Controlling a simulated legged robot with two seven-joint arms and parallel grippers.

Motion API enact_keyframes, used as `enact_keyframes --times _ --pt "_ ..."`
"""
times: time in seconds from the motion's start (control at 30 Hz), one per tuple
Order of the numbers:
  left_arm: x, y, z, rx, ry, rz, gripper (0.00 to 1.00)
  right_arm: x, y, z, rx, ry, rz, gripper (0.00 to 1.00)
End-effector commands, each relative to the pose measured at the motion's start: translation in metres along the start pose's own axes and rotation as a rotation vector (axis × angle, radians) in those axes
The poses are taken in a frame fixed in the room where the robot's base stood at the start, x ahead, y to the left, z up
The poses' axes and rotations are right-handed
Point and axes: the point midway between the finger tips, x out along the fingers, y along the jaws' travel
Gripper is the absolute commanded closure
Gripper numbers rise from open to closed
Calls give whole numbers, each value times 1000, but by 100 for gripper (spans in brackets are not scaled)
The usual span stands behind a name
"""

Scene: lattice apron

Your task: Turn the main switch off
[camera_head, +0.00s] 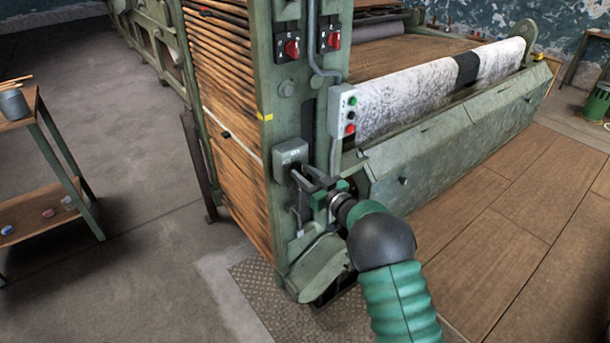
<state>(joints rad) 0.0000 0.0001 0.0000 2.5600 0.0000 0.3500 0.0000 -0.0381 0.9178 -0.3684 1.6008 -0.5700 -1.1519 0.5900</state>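A small grey switch box (290,152) with faint lettering is fixed to the front of the green machine post. I cannot read the lettering well enough to tell whether this is the main switch. My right gripper (297,170) is just below and in front of this box, with two dark fingers pointing at the post and a gap between them. Whether the fingers touch a handle there is hidden. Two red rotary switches, a left one (292,47) and a right one (330,40), sit higher on dark plates. My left gripper is not in view.
A grey push-button box (342,115) with green and red buttons hangs above the gripper. A roll of speckled cloth (410,93) lies behind a green metal guard (450,145) to the right. A shelf table (45,150) stands at left, with bare floor between.

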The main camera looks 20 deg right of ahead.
Motion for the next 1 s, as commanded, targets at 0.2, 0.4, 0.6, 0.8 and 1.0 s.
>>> enact_keyframes --times 0.2,0.4,0.6,0.8,1.0 --pt "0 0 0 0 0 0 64 0 0 0 0 0 0 87" --pt "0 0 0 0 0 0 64 0 0 0 0 0 0 100" --pt "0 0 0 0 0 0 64 -1 0 0 -1 0 0 100" --pt "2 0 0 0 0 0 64 -1 0 1 -28 0 0 100" --pt "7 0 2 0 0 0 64 -1 -1 1 -119 1 -1 100"
